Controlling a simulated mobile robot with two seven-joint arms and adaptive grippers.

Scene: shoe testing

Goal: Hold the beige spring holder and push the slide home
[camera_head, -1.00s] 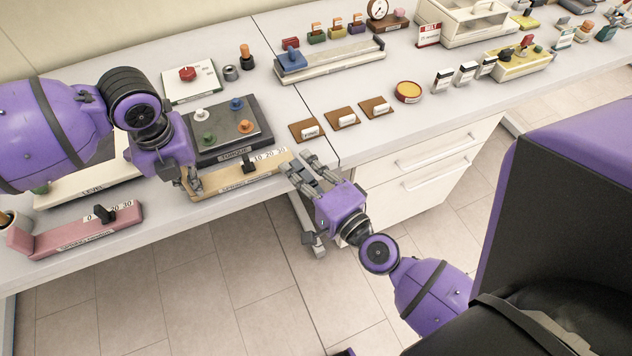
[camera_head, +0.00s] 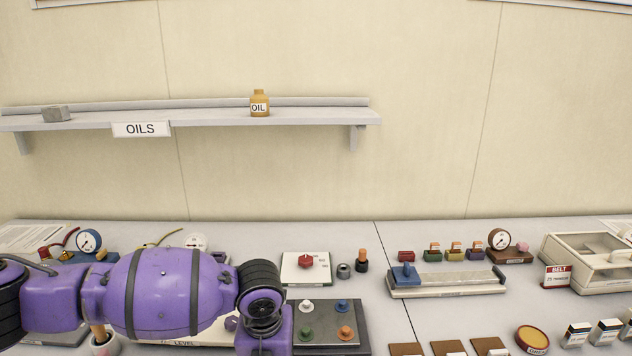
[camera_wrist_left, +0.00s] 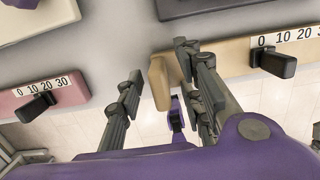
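The beige spring holder (camera_wrist_left: 232,55) crosses the right of the left wrist view, with a 0 10 20 30 scale. Its black slide (camera_wrist_left: 275,63) sits just below the 0 end of the scale. My left gripper (camera_wrist_left: 160,60) is open. The holder's upright end block (camera_wrist_left: 160,84) stands between its fingers, with a gap to the left finger. The right finger overlaps the holder in the picture, and I cannot tell whether it touches. In the head view the holder and left fingers are below the frame. My right gripper is not identifiable in either view.
A pink spring holder (camera_wrist_left: 60,92) with its own black slide (camera_wrist_left: 35,106) lies to the left in the wrist view. The dark torque board (camera_head: 318,328) with coloured knobs is near the left arm. The oils shelf (camera_head: 215,118) hangs on the wall behind.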

